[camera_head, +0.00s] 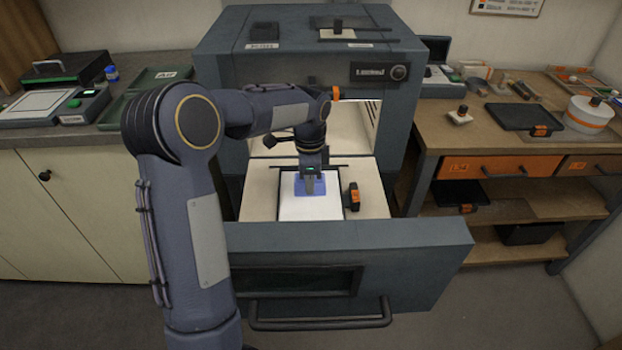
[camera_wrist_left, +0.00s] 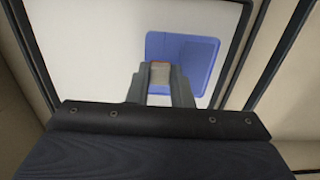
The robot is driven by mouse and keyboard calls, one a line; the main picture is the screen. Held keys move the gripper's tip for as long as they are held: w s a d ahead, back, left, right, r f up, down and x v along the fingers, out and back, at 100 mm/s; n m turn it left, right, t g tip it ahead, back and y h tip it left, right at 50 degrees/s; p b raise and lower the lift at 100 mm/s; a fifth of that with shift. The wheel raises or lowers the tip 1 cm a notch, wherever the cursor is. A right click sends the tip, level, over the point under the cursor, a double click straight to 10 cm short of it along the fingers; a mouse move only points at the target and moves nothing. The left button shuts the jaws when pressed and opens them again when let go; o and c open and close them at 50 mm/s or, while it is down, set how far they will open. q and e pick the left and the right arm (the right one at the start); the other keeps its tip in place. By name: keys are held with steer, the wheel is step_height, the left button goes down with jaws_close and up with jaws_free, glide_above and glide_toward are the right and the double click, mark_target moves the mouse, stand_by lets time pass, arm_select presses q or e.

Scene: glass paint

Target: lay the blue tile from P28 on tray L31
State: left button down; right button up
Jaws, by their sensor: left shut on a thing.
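The blue tile (camera_head: 316,187) is at the back part of a white tray (camera_head: 310,210) inside the pulled-out drawer of the grey machine. The tile also shows in the left wrist view (camera_wrist_left: 205,58), over the white tray surface (camera_wrist_left: 90,50). My left gripper (camera_head: 311,188) points down at the tile, its fingers (camera_wrist_left: 160,75) shut on a small pale block-like part at the tile. I cannot tell whether the tile touches the tray. No label reading L31 or P28 is legible. My right gripper is not in view.
An orange-marked black clip-like piece (camera_head: 353,197) stands at the tray's right side. The drawer front (camera_head: 410,255) with its handle juts toward me. The machine's opening (camera_head: 350,125) is behind. Benches hold a dark tray (camera_head: 515,117) at right and green trays (camera_head: 150,80) at left.

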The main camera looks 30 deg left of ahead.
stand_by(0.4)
arm_select(q)
steer(key=c, duration=1.2)
jaws_free()
step_height(320, 180, up, 7)
steer(key=p, duration=0.6)
steer(key=shift+s+a, duration=0.1)
